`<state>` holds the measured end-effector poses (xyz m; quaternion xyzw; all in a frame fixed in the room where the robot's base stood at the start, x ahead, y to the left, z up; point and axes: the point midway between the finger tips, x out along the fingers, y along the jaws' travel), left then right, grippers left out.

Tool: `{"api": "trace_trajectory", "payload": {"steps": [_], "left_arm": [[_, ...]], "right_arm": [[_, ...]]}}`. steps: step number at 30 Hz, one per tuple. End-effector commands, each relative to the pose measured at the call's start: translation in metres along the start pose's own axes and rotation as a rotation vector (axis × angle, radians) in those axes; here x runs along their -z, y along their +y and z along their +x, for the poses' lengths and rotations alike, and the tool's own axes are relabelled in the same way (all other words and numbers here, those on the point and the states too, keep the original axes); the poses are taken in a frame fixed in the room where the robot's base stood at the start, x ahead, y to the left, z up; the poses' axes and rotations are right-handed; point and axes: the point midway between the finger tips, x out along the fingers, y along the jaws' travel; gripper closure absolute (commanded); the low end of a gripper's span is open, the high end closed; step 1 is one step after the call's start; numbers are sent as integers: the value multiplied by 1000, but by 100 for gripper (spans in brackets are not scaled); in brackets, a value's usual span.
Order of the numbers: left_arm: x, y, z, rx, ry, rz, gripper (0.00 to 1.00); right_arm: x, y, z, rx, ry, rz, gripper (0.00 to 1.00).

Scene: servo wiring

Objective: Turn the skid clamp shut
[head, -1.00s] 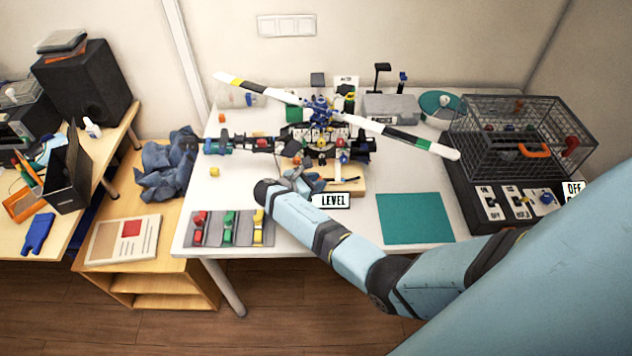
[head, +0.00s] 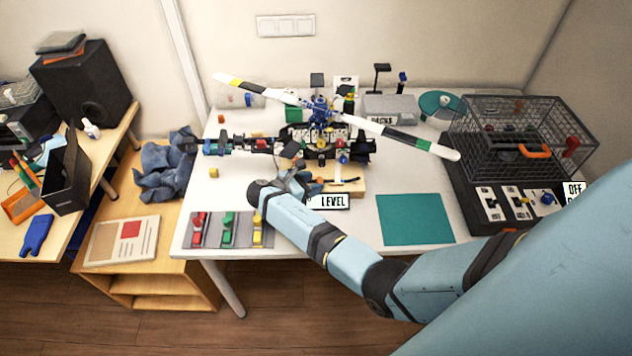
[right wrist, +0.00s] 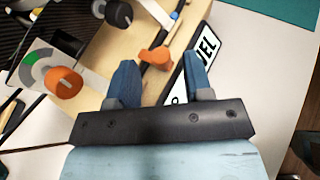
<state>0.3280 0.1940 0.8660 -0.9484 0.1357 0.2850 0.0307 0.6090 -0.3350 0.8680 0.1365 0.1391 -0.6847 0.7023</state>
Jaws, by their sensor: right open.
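My right gripper (right wrist: 160,80) is open and empty, its two blue fingers spread. An orange lever-like piece (right wrist: 155,57) on a black rod over a wooden block (right wrist: 100,65) shows between and just beyond the fingertips, with no visible contact. An orange knob (right wrist: 64,83) sits on a white plate with a green and grey dial, left of the fingers. I cannot tell for certain which orange piece is the skid clamp. In the head view, my right gripper (head: 307,183) is at the wooden block (head: 348,187) below the model helicopter (head: 320,135). My left gripper is not in view.
The long striped rotor (head: 400,138) spans above the work area. A tray of coloured clips (head: 210,242) is front left. A teal mat (head: 415,219) and a wire cage (head: 520,130) are on the right.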

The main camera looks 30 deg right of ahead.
Motion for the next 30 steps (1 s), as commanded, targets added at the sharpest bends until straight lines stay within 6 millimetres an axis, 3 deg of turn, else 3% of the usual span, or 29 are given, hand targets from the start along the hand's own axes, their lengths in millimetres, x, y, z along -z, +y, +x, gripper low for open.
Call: {"api": "trace_trajectory", "payload": {"steps": [9,15,30], "left_arm": [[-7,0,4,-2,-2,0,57],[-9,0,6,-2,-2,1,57],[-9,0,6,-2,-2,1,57]], "right_arm": [[1,1,-73,-2,2,2,54],[0,2,-103,-1,1,2,54],[0,1,-114,0,0,1,54]]}}
